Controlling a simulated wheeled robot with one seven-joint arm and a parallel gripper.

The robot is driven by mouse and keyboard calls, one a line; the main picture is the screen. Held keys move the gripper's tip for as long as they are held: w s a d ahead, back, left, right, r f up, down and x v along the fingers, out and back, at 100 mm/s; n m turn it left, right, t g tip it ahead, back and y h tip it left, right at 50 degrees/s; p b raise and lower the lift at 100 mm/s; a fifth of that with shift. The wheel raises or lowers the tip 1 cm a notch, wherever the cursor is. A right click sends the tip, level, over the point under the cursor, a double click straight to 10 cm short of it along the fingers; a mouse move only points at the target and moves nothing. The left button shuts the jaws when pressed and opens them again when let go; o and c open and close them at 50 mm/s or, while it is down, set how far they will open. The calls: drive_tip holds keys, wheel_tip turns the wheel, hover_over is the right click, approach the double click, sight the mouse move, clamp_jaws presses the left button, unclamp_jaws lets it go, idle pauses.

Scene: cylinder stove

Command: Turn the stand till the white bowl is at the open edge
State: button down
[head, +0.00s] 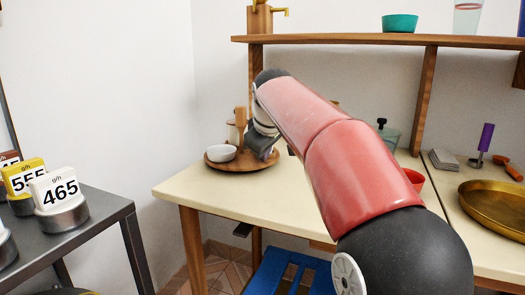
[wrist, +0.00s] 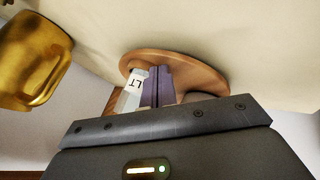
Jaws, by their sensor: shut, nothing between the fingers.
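The round wooden stand (head: 236,167) sits on the cream table near its far left corner, with an upright wooden post at its middle. The white bowl (head: 220,153) stands on the stand's left front part, toward the table's left edge. My gripper (head: 264,152) is at the right side of the stand; I cannot tell if it touches it. In the wrist view my gripper (wrist: 158,88) is shut with nothing held, its fingers over the stand (wrist: 200,66). A container with a label ending in "LT" (wrist: 134,84) is beside the fingers. The bowl is not visible there.
A wooden shelf (head: 330,39) with a teal bowl (head: 400,23) runs above the table. A glass jar (head: 388,136) and a red-orange cup (head: 414,180) are right of my arm. A brass pan (head: 495,205) is farther right. The table front left of my arm is clear.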

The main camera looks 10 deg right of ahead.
sight(273, 154)
drive_tip(key=shift+w+d+n, duration=0.1)
drive_tip(key=shift+d+n, duration=0.15)
drive_tip(key=shift+n, duration=0.05)
drive_tip(key=shift+w+d+n+y+p, duration=0.5)
drive_tip(key=shift+d+n+y+p, duration=0.3)
drive_tip(key=shift+n+p, duration=0.15)
drive_tip(key=shift+w+d+p, duration=0.7)
drive_tip(key=shift+w+p, duration=0.05)
drive_tip(key=shift+p, duration=0.15)
drive_tip(key=shift+w+d, duration=0.1)
drive_tip(key=shift+w, duration=0.05)
